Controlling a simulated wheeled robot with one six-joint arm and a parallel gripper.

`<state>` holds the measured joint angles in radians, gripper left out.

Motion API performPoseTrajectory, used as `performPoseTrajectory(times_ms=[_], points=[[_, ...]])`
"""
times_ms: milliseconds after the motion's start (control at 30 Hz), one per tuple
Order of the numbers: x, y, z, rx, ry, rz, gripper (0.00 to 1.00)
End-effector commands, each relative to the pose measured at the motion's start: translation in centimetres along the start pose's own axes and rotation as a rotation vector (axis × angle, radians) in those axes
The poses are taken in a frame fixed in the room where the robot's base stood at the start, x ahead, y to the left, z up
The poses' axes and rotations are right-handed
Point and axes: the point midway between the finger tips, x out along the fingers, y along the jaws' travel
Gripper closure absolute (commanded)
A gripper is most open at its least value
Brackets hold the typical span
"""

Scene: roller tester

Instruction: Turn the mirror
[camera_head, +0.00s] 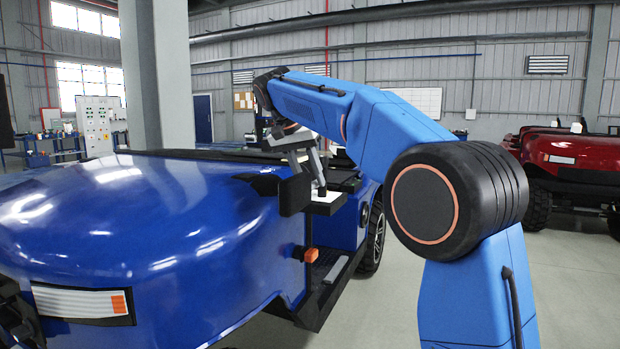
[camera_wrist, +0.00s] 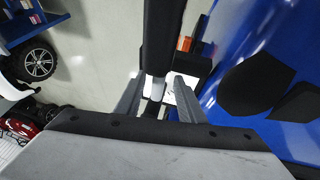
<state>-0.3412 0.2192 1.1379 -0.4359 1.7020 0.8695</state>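The dark side mirror (camera_head: 294,195) sticks out from the side of the blue vehicle (camera_head: 150,220). In the wrist view a long black piece, which looks like the mirror (camera_wrist: 161,38), lies just ahead of the fingertips. My gripper (camera_head: 309,180) points down at the mirror from above. In the wrist view my gripper (camera_wrist: 157,80) has its two grey fingers apart, with the mirror's near end between or just beyond their tips. I cannot tell whether either finger touches it. One fingertip is partly hidden behind the mirror in the head view.
An orange lamp (camera_head: 311,255) and a dark side step (camera_head: 327,280) are on the vehicle below the mirror. A red vehicle (camera_head: 570,165) stands at the right. A pillar (camera_head: 158,75) rises behind the blue hood. Grey floor between the vehicles is clear.

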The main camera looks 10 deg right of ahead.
Motion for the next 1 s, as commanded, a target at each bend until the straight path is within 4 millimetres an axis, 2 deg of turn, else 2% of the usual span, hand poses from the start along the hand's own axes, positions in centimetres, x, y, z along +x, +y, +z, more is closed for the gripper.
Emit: performPoseTrajectory(times_ms=[167, 267, 700, 1000], points=[[-0.3, 0.0, 0.0, 0.000, 0.000, 0.000, 0.64], [-1.2, -0.1, 0.0, -0.001, 0.001, -0.001, 0.64], [-8.8, -0.2, 0.0, 0.000, 0.001, -0.002, 0.64], [-11.6, -0.1, 0.0, -0.001, 0.000, -0.001, 0.64]])
